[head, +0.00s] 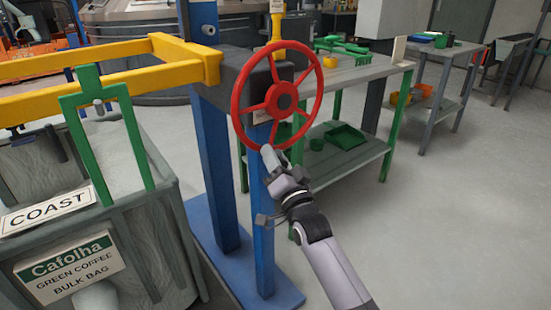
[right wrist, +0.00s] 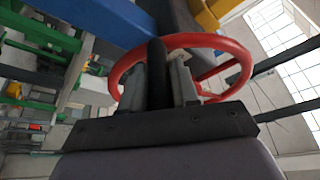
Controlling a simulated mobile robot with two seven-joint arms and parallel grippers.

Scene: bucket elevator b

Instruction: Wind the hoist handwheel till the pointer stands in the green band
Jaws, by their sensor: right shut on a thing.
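The hoist handwheel (head: 284,101) is a red spoked wheel on a dark housing at the top of a blue post. My right gripper (head: 268,152) is at the wheel's lower left rim and shut on the handwheel. In the right wrist view the fingers (right wrist: 158,85) close on a dark upright bar, seemingly the wheel's handle, with the red rim (right wrist: 236,62) behind. A yellow upright piece (head: 277,28) stands above the wheel. I cannot make out a pointer or green band. My left gripper is out of view.
A yellow beam frame (head: 130,78) runs left from the blue post (head: 262,240). A bulk bag crate (head: 165,225) with signs stands at the left. A green-legged bench (head: 355,160) with green trays is behind the wheel. The floor at right is clear.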

